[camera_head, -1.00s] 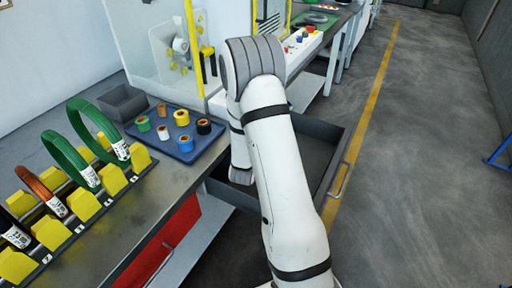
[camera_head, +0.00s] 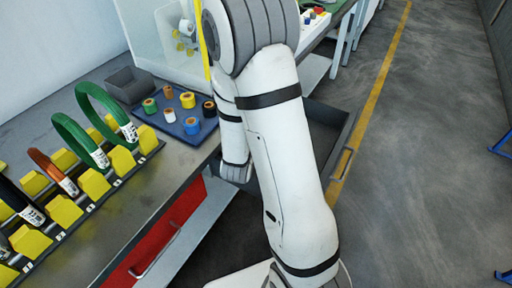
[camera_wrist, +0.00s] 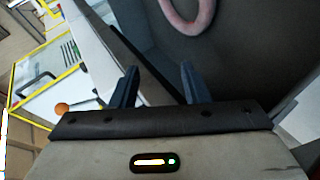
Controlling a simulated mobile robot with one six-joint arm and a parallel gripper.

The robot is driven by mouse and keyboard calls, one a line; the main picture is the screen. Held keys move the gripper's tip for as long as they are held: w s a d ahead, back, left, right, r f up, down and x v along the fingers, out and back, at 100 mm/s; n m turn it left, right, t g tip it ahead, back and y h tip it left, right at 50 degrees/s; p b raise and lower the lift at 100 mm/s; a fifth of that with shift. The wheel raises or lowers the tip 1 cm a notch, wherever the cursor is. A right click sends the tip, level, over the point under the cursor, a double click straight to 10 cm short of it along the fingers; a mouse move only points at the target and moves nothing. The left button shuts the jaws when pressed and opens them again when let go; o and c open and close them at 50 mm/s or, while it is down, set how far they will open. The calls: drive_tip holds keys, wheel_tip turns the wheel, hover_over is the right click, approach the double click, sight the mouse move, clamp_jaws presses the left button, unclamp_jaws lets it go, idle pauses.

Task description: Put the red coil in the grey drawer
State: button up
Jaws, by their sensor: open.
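The red coil (camera_wrist: 187,16) shows as a pinkish-red ring in the wrist view, cut off by the top edge. It lies against the dark grey inside of the open grey drawer (camera_wrist: 240,62). My gripper (camera_wrist: 158,82) is open, its two fingers apart with nothing between them, and the coil is beyond the fingertips, not touching them. In the head view the grey drawer (camera_head: 347,148) stands pulled out below the bench, partly behind my arm. The coil and my gripper are hidden there.
At left, the bench (camera_head: 120,215) carries a yellow coil rack (camera_head: 95,182) with green, orange and black coils, a blue tray (camera_head: 205,132) of small spools and a grey bin (camera_head: 128,85). A red drawer front (camera_head: 165,232) is below. The floor at right is open.

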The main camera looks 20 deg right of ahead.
drive_tip(key=s+a+r+m+g+y, duration=0.4)
drive_tip(key=s+a+r+y, duration=0.1)
drive_tip(key=a+r+y, duration=0.25)
drive_tip(key=s+r+m+g, duration=0.2)
drive_tip(key=s+r, duration=0.2)
drive_tip(key=s, duration=0.3)
drive_tip(key=s+d+r+m+g+h, duration=0.1)
drive_tip(key=s+r+m+g, duration=0.1)
drive_tip(key=s, duration=0.6)
drive_tip(key=shift+s+d+r+g, duration=0.25)
drive_tip(key=shift+r+g, duration=0.15)
drive_tip(key=shift+r, duration=0.5)
